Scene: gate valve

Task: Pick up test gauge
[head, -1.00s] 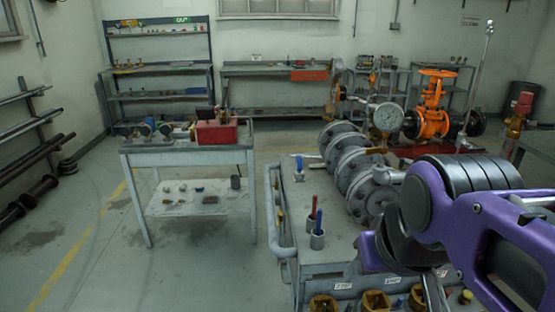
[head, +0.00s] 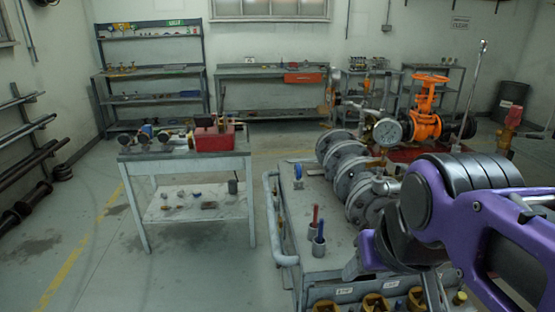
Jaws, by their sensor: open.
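A large round gauge (head: 388,131) with a pale dial and metal rim stands upright above the grey flanged pipe assembly at centre right. Smaller round gauges with blue parts (head: 147,131) lie in a row on the grey table at left, beside a red box. I cannot tell from the picture which of these is the test gauge. My purple and black arm (head: 470,205) fills the lower right, in front of the flanged assembly and apart from the left table. My gripper's fingertips are not visible; the arm hides part of the bench.
The left table (head: 185,162) has a lower shelf with small parts. A red box (head: 214,139) stands on its top. The grey flanges (head: 345,160), an orange gate valve (head: 428,110) and a cup of red and blue tools (head: 318,248) occupy the right.

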